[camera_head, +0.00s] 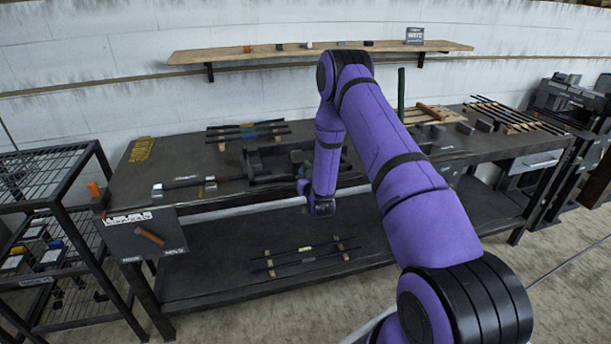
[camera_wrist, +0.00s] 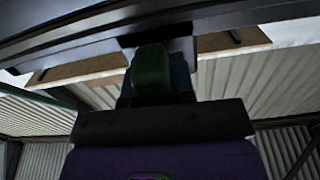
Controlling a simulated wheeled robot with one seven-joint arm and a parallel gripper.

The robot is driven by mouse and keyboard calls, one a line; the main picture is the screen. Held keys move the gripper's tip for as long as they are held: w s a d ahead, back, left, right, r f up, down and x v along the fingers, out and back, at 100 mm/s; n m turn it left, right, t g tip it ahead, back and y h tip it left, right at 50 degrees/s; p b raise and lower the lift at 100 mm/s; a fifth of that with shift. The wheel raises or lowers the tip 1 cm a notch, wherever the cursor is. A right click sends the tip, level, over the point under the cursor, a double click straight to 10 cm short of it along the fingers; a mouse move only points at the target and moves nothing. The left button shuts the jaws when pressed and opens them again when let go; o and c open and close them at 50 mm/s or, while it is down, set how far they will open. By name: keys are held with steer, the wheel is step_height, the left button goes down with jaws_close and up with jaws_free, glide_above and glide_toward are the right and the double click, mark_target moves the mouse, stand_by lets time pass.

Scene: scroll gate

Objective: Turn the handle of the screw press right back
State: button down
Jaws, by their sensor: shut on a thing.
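The screw press (camera_head: 262,163) seems to be the dark metal frame on the bench, left of my forearm. My arm hides part of it in the head view. A rounded green grip, likely its handle (camera_wrist: 150,72), stands upright in the middle of the wrist view. My gripper (camera_wrist: 156,92) is shut on this green handle, with dark finger parts beside and behind it. In the head view my gripper is mostly hidden by my own purple arm, and how far the handle is turned cannot be told.
The dark workbench (camera_head: 215,215) carries several rods (camera_head: 246,132) at the back and a clamp-like bar (camera_head: 185,186) at the left. A green post (camera_head: 401,95) stands right of my arm. A wall shelf (camera_head: 270,52) runs above. A wire rack (camera_head: 50,195) stands left.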

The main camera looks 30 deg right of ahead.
steer(key=c, duration=1)
jaws_free()
steer(key=shift+o, duration=0.2)
steer(key=v, duration=1.1)
steer(key=shift+w, duration=0.1)
